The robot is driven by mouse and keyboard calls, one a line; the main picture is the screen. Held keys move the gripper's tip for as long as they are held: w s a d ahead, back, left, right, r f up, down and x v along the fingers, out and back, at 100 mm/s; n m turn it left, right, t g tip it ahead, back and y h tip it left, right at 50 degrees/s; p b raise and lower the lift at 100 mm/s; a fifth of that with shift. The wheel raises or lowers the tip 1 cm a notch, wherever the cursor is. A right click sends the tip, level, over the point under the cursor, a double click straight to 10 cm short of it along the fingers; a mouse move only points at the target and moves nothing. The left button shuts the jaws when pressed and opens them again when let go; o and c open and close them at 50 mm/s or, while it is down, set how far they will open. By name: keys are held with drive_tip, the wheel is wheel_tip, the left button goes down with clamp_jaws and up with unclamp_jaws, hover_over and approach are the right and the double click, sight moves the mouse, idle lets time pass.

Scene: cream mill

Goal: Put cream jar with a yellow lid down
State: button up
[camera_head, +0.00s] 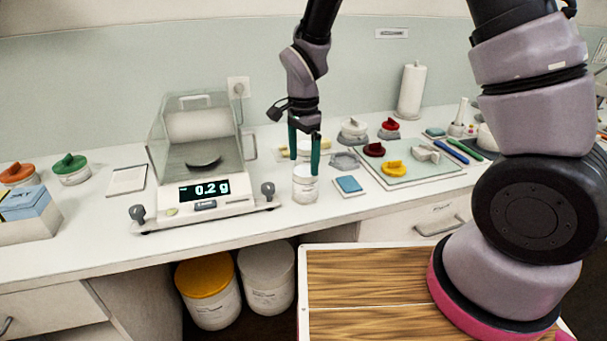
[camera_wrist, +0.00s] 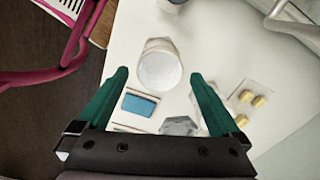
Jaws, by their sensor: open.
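A white jar (camera_head: 305,188) stands upright on the counter, right of the scale. It shows from above in the wrist view (camera_wrist: 160,68) with a round white top; I see no yellow lid on it. A yellow knobbed lid (camera_head: 394,169) lies apart on the pale mat to the right. My gripper (camera_head: 304,166) points down at the jar, its green fingers open. In the wrist view the fingertips (camera_wrist: 160,76) lie on either side of the jar, with gaps between. Nothing is held; whether the fingers overlap the jar's height is hard to tell.
The scale (camera_head: 205,190) reads 0.2 g at left. A blue pad (camera_head: 349,184) and a grey faceted dish (camera_head: 344,160) sit close right of the jar. The pale mat (camera_head: 432,174) carries lids and tools. The counter's front edge is near.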

drive_tip(key=s+d+r+n+t+y, duration=0.1)
drive_tip(key=d+r+n, duration=0.1)
drive_tip(key=d+r, duration=0.7)
drive_tip(key=s+d+r+n+t+y, duration=0.15)
drive_tip(key=d+r, duration=0.25)
drive_tip(key=r, duration=0.9)
drive_tip(key=s+d+r+n+t, duration=0.3)
drive_tip(key=s+d+r+t, duration=0.1)
drive_tip(key=s+d+r, duration=0.4)
drive_tip(key=shift+s+d+t, duration=0.35)
drive_tip(key=shift+s+d, duration=0.4)
drive_tip(key=shift+d, duration=0.35)
drive_tip(key=shift+n+h, duration=0.25)
drive_tip(key=shift+n, duration=0.1)
